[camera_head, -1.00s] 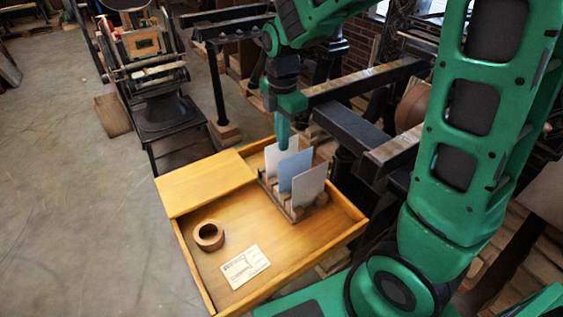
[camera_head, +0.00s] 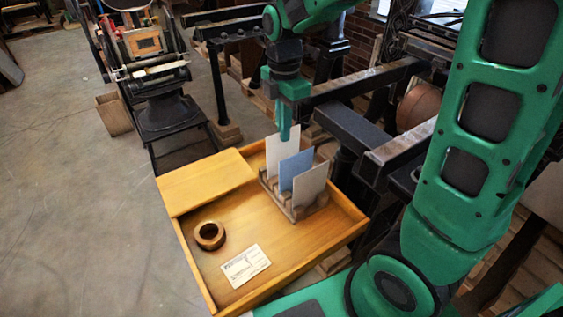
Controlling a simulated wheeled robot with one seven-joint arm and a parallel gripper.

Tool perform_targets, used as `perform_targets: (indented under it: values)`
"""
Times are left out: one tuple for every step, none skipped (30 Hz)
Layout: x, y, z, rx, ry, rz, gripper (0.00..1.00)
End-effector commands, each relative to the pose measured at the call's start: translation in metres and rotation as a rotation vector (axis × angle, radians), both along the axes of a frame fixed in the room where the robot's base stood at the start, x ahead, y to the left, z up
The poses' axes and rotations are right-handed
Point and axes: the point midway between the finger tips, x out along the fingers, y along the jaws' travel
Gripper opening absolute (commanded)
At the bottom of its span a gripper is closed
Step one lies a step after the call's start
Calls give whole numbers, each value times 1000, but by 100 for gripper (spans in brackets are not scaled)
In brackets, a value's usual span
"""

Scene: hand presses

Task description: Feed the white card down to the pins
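The white card (camera_head: 274,157) stands upright at the back of a wooden rack, behind a blue card (camera_head: 296,166) and a grey card (camera_head: 310,185). My gripper (camera_head: 285,137) points down at the white card's top edge and appears shut on it. The white card stands taller than the other two. Its lower right part is hidden behind the blue card, and I cannot tell whether its bottom edge is clear of the rack. I cannot make out the pins in this view.
The slotted rack (camera_head: 297,213) stands in a shallow wooden tray (camera_head: 190,262). A tape roll (camera_head: 209,235) and a printed card (camera_head: 245,265) lie in the tray. Dark press beams (camera_head: 345,125) stand close at the right. A hand press (camera_head: 160,85) stands at the back left.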

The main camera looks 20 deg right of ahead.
Motion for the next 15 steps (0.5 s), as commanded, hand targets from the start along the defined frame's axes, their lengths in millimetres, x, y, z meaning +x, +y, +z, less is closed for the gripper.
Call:
perform_targets:
  values:
    - [0, 0, 2, 0, -1, 0, 0]
    - [0, 0, 3, 0, -1, 0, 0]
    - [1, 0, 6, 0, -2, 0, 0]
    - [1, 0, 9, 1, -3, 0, 0]
    - [1, 0, 11, 1, -3, 0, 0]
    - [1, 0, 15, 0, -2, 0, 0]
    - [1, 0, 17, 0, -2, 0, 0]
    - [1, 0, 20, 1, -3, 0, 0]
    - [1, 0, 23, 0, -2, 0, 0]
    - [1, 0, 26, 0, -2, 0, 0]
    - [0, 0, 29, 0, -2, 0, 0]
    - [1, 0, 32, 1, -3, 0, 0]
    - [1, 0, 35, 1, -4, 0, 0]
    - [1, 0, 37, 1, -3, 0, 0]
    - [1, 0, 41, 0, -2, 0, 0]
